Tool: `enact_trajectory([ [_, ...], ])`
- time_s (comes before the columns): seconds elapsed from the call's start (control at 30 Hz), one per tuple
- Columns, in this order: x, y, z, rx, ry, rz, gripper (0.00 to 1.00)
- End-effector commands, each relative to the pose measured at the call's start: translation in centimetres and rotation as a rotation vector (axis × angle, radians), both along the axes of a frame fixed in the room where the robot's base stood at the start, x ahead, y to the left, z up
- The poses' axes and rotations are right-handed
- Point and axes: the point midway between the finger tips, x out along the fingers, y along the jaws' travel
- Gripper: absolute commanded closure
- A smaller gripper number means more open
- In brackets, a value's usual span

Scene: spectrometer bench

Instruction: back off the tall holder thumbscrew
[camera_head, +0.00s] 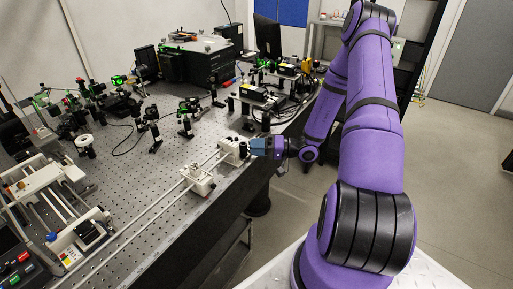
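My gripper (252,147) is at the bench's right edge, with its blue-grey fingers pointing left. Its fingertips are at or very close to the right side of a white block (232,149) at the far end of a pair of rails. The view is too small to show whether they touch it or how far apart they are. A second white block (197,179) sits nearer along the same rails. I cannot make out a thumbscrew, and I cannot tell which part is the tall holder; the fingers may hide the screw.
The perforated optical table (150,190) carries several post-mounted optics left of and beyond my gripper. A white rail assembly (50,205) stands at the left, with a box with coloured buttons (15,262) in front. A black instrument (200,62) stands at the back. Open floor lies to the right.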

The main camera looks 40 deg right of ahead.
Motion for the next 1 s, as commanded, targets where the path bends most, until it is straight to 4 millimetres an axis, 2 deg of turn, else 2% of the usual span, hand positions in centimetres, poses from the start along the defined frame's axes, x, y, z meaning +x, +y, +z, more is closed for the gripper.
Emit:
enact_trajectory([
  [0.13, -0.1, -0.2, 0.0, 0.000, -0.001, -0.001, 0.57],
  [0.27, -1.0, -1.3, 0.0, -0.001, -0.001, -0.002, 0.57],
  [0.7, -5.9, -7.1, 0.0, -0.001, -0.001, -0.002, 0.57],
  [1.0, -7.0, -8.3, 0.0, 0.000, 0.000, 0.000, 0.57],
])
